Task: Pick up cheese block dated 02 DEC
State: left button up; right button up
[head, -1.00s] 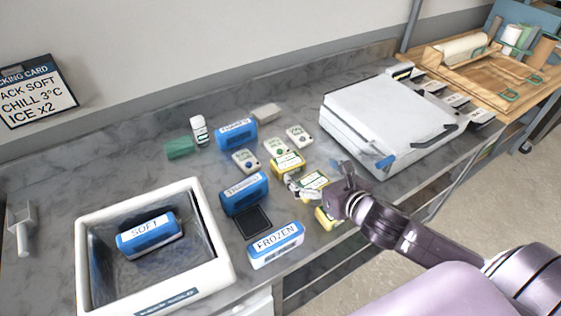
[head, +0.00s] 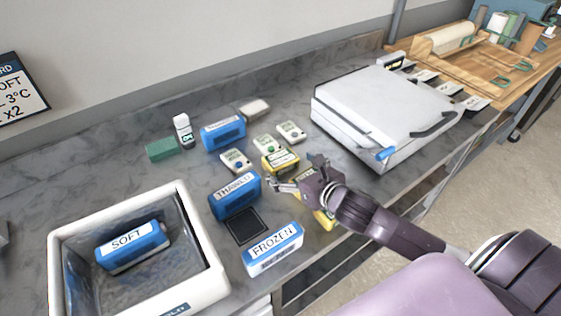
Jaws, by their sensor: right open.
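Several yellow cheese blocks with white labels lie near the front of the counter. A third is mostly hidden under the gripper. The dates are too small to read, so I cannot tell which is 02 DEC. My right gripper (head: 294,174) is open, with its fingers spread over the middle block; I cannot tell whether it touches. My left gripper is not in view.
Blue packs marked THAWED (head: 236,195) and FROZEN (head: 273,249) stand left of the blocks, near a black pad (head: 246,226). A white cooler (head: 214,270) holds a SOFT pack (head: 132,246). Small devices (head: 236,161) sit behind. A white lidded machine (head: 385,110) stands right.

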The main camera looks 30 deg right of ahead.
aim_at(283, 161)
jog(key=shift+x, duration=1.95)
jog(key=shift+c, duration=0.4)
jog(key=c, duration=1.4)
jog(key=shift+o, duration=0.2)
jog(key=shift+r, duration=0.2)
